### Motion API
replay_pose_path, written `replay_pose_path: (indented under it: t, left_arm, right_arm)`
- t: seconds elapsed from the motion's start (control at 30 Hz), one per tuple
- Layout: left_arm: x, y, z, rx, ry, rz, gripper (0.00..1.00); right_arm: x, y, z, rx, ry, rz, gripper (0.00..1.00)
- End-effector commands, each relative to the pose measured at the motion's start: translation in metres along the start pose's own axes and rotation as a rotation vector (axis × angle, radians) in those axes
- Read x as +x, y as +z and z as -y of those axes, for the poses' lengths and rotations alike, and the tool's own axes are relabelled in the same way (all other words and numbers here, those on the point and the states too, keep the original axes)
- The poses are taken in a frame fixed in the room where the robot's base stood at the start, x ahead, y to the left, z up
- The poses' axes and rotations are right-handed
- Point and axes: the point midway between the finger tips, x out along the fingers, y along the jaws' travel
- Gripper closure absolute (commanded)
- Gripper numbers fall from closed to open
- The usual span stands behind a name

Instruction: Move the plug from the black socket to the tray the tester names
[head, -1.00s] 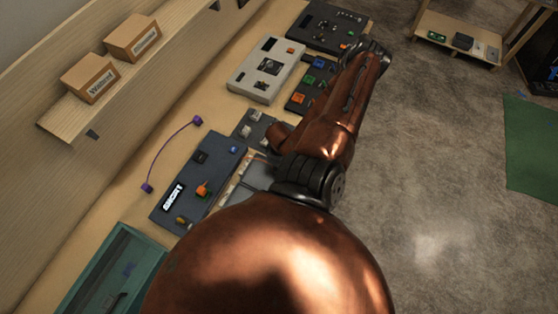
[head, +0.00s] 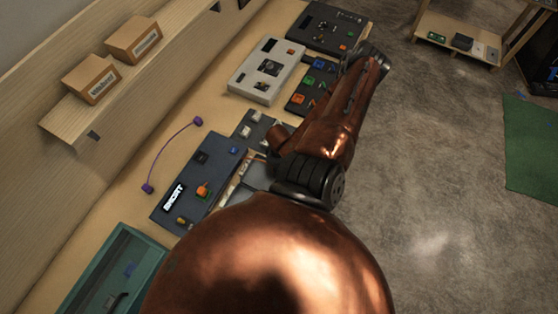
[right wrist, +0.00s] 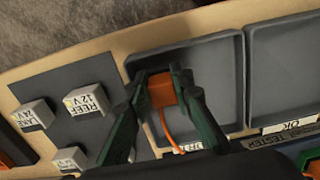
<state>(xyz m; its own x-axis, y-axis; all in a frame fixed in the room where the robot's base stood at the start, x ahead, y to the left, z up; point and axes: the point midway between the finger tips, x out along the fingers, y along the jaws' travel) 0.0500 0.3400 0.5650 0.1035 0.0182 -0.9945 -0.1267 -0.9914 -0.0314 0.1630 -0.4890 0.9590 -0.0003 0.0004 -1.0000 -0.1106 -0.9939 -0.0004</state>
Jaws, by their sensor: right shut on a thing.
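An orange plug (right wrist: 162,90) with a short orange lead is held in my right gripper (right wrist: 160,82), which is shut on it. In the right wrist view they are over the left grey tray (right wrist: 216,75); its label is partly hidden by the gripper. I cannot tell whether the plug touches the tray floor. A second grey tray (right wrist: 285,65) lies to its right, with a label reading OK near its edge. In the head view the dark tester (head: 168,210) has a lit display that appears to read SHORT, and a black socket (head: 200,157). My left gripper is not in view.
White blocks with voltage labels (right wrist: 88,101) stand on a dark panel beside the left tray. A purple lead (head: 168,150) lies behind the tester. A teal bin (head: 120,270) is at the lower left. Cardboard boxes (head: 133,40) sit on a shelf. My copper arm covers part of the bench.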

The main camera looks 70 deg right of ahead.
Motion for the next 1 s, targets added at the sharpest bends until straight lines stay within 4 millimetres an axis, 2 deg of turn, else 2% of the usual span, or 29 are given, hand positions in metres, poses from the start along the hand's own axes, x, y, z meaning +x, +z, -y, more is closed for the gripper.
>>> replay_pose_path:
  t: [1.0]
  left_arm:
    - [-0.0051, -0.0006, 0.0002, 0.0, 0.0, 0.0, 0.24]
  right_arm:
    - [0.0072, 0.0001, 0.0, -0.001, 0.0, 0.0, 1.0]
